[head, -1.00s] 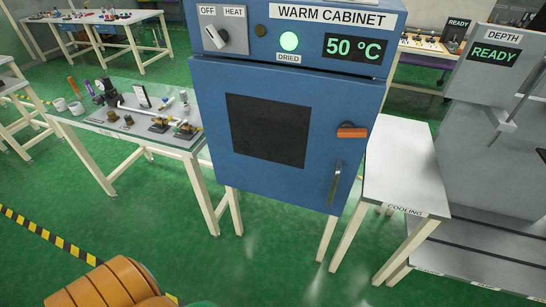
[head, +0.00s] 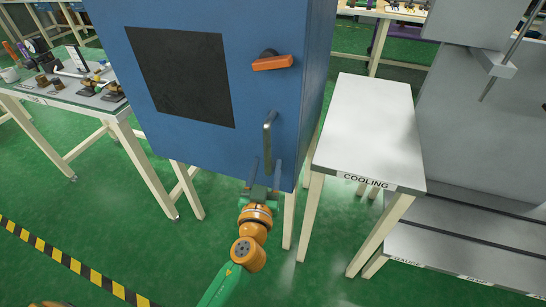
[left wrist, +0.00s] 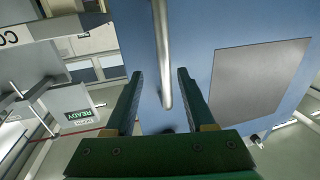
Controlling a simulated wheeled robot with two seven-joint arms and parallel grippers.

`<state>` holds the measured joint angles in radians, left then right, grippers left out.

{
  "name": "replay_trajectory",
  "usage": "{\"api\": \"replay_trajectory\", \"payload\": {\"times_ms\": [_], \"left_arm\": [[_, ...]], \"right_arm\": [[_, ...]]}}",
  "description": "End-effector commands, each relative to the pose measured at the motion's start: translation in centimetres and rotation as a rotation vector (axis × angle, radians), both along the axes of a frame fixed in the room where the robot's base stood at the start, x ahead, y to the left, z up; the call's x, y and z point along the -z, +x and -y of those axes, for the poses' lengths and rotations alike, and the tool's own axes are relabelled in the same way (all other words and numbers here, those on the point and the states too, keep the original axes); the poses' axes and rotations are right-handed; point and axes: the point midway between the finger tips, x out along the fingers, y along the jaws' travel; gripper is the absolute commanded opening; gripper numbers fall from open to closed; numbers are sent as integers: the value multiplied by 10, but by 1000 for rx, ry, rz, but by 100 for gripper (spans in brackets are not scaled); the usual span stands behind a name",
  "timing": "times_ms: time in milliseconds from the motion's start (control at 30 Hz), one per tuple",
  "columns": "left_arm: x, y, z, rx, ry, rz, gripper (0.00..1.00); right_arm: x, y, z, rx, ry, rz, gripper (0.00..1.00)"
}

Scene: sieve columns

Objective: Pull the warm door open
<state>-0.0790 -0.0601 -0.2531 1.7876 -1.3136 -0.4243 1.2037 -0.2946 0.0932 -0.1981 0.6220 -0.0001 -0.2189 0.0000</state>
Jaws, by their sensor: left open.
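The blue warm cabinet door (head: 215,130) is shut, with a dark window (head: 182,75) in it. Its vertical metal handle (head: 268,140) is on the right side of the door, below an orange latch (head: 273,62). My left gripper (head: 265,170) is open just below and in front of the handle, with a finger to each side. In the left wrist view the handle (left wrist: 162,50) comes down between the open fingers (left wrist: 159,75), its lower end near the fingertips. I cannot tell contact. My right gripper is not in view.
The white cooling table (head: 365,120) stands close to the right of the cabinet. A bench (head: 90,100) with small parts is at the left. A grey machine (head: 450,130) stands at the far right. Green floor in front is clear.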

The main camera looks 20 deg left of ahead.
Motion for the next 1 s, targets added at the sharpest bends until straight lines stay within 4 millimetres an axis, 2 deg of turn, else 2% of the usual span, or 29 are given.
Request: {"api": "replay_trajectory", "payload": {"times_ms": [100, 300, 633, 833, 1000], "left_arm": [[-4, 24, -4, 0, 4, -1, 55], [-2, 52, -9, 0, 3, -5, 55], [-1, 59, -10, 1, 2, -6, 55], [-1, 58, -10, 1, 2, -6, 0], [-1, 58, -10, 1, 2, -6, 0]], "right_arm": [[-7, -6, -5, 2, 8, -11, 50], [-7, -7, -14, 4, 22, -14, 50], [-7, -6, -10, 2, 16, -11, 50], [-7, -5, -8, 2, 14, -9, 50], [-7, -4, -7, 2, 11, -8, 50]]}}
